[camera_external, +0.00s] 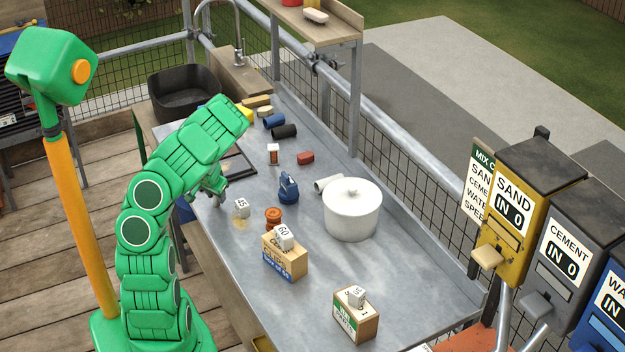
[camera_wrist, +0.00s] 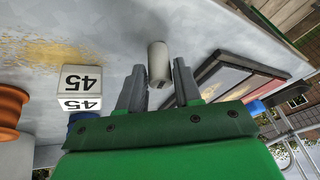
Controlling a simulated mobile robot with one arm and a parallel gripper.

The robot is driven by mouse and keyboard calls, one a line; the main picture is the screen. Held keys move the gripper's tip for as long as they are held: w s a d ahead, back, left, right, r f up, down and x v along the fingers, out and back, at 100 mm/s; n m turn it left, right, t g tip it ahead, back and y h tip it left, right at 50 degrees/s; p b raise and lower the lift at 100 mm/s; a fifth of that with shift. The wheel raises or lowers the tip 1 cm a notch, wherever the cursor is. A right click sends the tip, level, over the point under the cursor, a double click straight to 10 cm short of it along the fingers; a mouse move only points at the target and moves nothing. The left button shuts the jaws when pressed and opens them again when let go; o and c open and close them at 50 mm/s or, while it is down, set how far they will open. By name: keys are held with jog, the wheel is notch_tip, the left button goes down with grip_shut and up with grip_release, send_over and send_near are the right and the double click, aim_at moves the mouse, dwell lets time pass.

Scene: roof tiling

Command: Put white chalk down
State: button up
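The white chalk (camera_wrist: 158,60) is a short pale cylinder in the wrist view, with its near end facing the camera. My gripper (camera_wrist: 158,72) has its two grey fingers on either side of it. The frames do not clearly show whether both fingers press on the chalk or small gaps remain. In the external view my gripper (camera_external: 219,200) points down low over the left edge of the metal worktop (camera_external: 240,280). The chalk cannot be made out there; my arm hides part of this area.
A white block marked 45 (camera_external: 241,208) and spilled sand stand close to my gripper. A dark-framed tray (camera_wrist: 225,75) lies on its other side. An orange spool (camera_external: 273,217), a blue bottle (camera_external: 288,188) and a white pot (camera_external: 352,208) stand farther right.

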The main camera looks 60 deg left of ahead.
jog(key=shift+x, duration=0.8)
grip_shut()
notch_tip(320, 180, up, 28)
dwell(0.9)
